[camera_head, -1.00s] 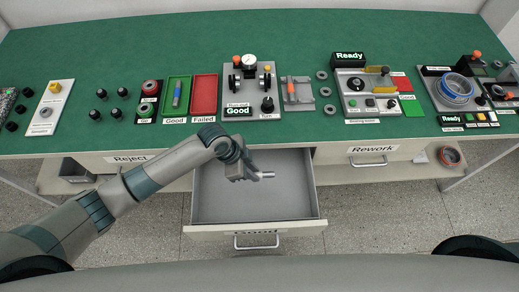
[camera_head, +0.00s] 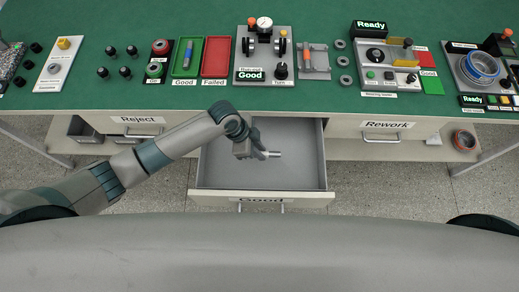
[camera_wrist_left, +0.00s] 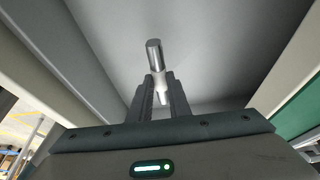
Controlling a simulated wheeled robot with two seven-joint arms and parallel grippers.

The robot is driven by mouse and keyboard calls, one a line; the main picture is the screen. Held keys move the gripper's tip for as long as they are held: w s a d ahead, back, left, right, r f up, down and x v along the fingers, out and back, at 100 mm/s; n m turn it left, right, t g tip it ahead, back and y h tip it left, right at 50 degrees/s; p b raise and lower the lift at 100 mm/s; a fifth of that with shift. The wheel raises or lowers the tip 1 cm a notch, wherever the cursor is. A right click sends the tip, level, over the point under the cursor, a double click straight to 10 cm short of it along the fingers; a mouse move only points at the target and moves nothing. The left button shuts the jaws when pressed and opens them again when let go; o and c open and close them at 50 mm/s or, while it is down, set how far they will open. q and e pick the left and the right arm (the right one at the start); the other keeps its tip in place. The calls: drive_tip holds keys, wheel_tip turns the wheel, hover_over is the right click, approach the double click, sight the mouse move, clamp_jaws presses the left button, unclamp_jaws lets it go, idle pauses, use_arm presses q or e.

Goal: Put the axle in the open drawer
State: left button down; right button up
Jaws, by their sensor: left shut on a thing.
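My left gripper (camera_head: 262,154) is over the open middle drawer (camera_head: 300,175). It is shut on the axle (camera_head: 274,154), a short silver metal rod that sticks out to the right of the fingers. In the left wrist view the axle (camera_wrist_left: 154,55) stands out beyond the two dark fingers, with the grey drawer inside around it. The drawer is pulled out below the table, and its front label reads "Good", seen at a steep angle. Whether the axle touches the drawer floor I cannot tell. My right gripper is not in view.
Shut drawers labelled "Reject" (camera_head: 138,120) and "Rework" (camera_head: 388,125) lie either side of the open one. The green table (camera_head: 210,98) carries a green tray (camera_head: 176,68), a red tray (camera_head: 222,70) and a test device marked "Good" (camera_head: 262,78).

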sight(259, 162)
use_arm(q)
drive_tip(key=shift+f+b, duration=1.3)
drive_tip(key=shift+f, duration=0.05)
drive_tip(key=shift+f+b, duration=0.8)
drive_tip(key=shift+f, duration=0.55)
drive_tip(key=shift+p, duration=0.65)
idle(0.4)
drive_tip(key=shift+f+b, duration=0.3)
drive_tip(key=shift+f, duration=0.2)
idle(0.9)
idle(0.3)
drive_tip(key=c, duration=1.2)
unclamp_jaws()
drive_tip(key=shift+r, duration=0.1)
